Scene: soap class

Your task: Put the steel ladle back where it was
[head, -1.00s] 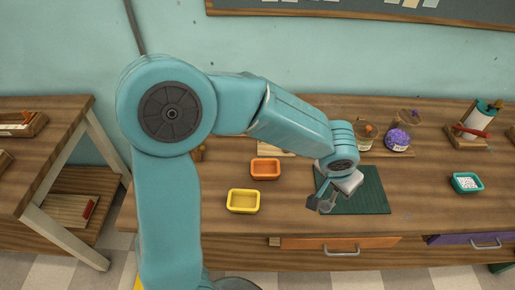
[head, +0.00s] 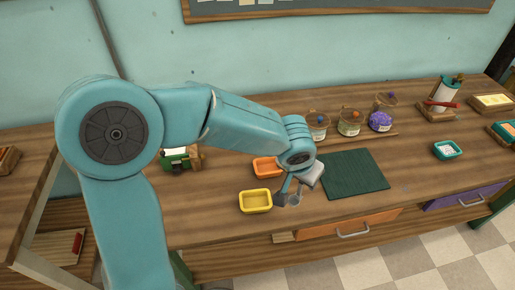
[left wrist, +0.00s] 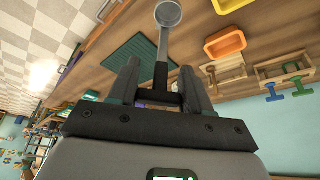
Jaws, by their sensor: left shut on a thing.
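My left gripper (head: 287,193) is just right of the yellow tray in the head view, above the workbench. In the left wrist view its fingers (left wrist: 158,85) are shut on the dark handle of the steel ladle (left wrist: 168,14). The ladle's round bowl points away from the gripper. In the head view the ladle (head: 296,199) shows as a small grey shape beside the fingers, partly hidden by them. I cannot tell whether it touches the bench. My right gripper is in neither view.
The yellow tray (head: 256,201) and the orange tray (head: 267,167) stand close to the gripper. A green mat (head: 353,174) lies to its right. Jars (head: 349,123) stand behind the mat, and a teal tray (head: 447,149) is farther right. Bare bench lies between mat and teal tray.

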